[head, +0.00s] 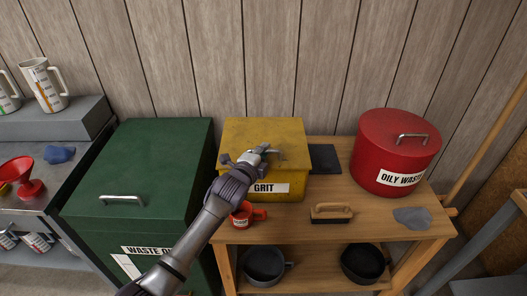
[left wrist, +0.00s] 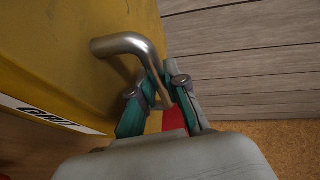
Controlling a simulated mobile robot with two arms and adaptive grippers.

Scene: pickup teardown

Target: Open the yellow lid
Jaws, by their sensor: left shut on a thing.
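The yellow box (head: 279,188) labelled GRIT stands on the wooden bench against the wall. Its yellow lid (head: 248,130) lies flat and looks closed. A metal bar handle (head: 281,155) sits on the lid near its front edge; it also shows in the left wrist view (left wrist: 129,43). My left gripper (head: 266,150) is over the lid, shut on the handle. In the left wrist view its fingers (left wrist: 170,98) are on both sides of one end of the handle. My right gripper is not in view.
A green waste bin (head: 157,157) stands left of the bench. A red mug (head: 245,215) and a brush (head: 331,213) stand in front of the box. A red OILY WASTE can (head: 395,150) and a grey rag (head: 412,217) are on the right.

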